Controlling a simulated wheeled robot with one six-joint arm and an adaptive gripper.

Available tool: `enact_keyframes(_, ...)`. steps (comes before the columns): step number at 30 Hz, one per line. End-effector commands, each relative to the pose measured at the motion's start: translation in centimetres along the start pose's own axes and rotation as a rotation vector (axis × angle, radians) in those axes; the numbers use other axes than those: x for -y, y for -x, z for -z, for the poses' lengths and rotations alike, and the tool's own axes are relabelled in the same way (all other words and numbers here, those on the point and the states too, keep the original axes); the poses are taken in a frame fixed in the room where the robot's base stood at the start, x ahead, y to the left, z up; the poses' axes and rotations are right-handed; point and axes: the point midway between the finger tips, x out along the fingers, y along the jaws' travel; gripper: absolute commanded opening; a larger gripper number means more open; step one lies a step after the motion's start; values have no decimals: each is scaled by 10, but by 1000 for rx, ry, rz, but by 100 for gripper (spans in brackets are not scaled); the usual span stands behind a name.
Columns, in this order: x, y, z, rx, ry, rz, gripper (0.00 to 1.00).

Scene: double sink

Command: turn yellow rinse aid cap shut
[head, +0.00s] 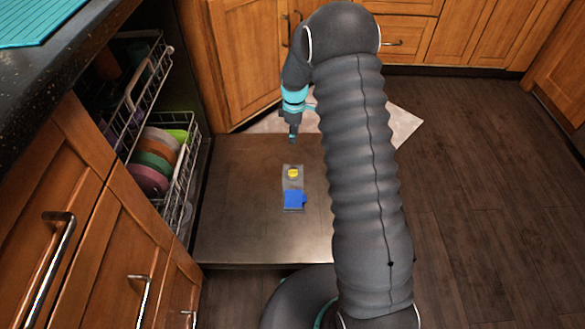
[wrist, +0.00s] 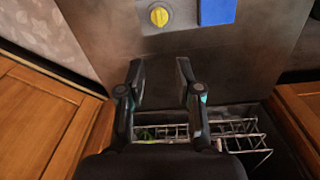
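The yellow rinse aid cap (head: 293,173) sits on a grey dispenser plate (head: 292,184) on the inner face of the lowered dishwasher door (head: 240,225). In the wrist view the round yellow cap (wrist: 159,16) shows near the top edge, with a raised ridge across it that stands close to upright in the picture. A blue flap (wrist: 217,11) is beside it on the same dispenser. My gripper (head: 293,140) is above the door, apart from the cap, on its far side in the head view. In the wrist view my gripper (wrist: 159,66) is open, with nothing between its fingers.
The dishwasher's racks (head: 180,165) with several coloured plates (head: 155,160) are at the left. Wooden cabinets (head: 230,60) stand behind, and a dark counter (head: 60,75) is at the upper left. A pale mat (head: 405,125) lies beyond the door. The wooden floor at the right is clear.

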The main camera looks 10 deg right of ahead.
Motion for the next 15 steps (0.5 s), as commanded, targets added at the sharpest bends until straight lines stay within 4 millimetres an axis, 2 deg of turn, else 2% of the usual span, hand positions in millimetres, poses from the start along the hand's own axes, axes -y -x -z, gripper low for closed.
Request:
enact_keyframes(1,-2,-18,1,5,26,14,34)
enact_keyframes(6,-7,-51,2,10,92,33,34)
enact_keyframes(15,-7,-79,2,12,116,42,34)
